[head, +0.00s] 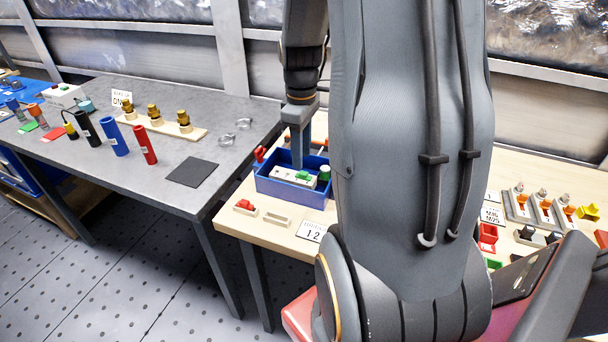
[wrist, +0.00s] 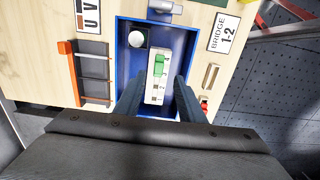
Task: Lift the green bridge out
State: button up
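The green bridge (head: 303,176) sits on a white terminal strip (head: 287,176) inside a blue box (head: 291,194). In the wrist view the green bridge (wrist: 159,65) lies toward the far end of the strip (wrist: 154,92), beyond my fingertips. My gripper (head: 301,160) points down into the box. In the wrist view my gripper (wrist: 158,92) has its two fingers apart, one on each side of the strip, with nothing visibly held. The exact height of the fingertips above the strip cannot be told.
A green, white-topped cylinder (head: 324,174) stands in the box's corner. In front of the box are a red bridge (head: 245,204) on a holder, an empty holder (head: 278,220) and a card reading 1-2 (head: 311,231). An orange-ended rack (wrist: 92,75) stands beside the box.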

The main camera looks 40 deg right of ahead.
aim_at(302, 172)
jog(key=shift+d+f+p, duration=0.1)
jog(key=shift+f+p, duration=0.85)
jog(key=shift+f, duration=1.75)
jog(key=shift+c, duration=0.2)
grip_shut()
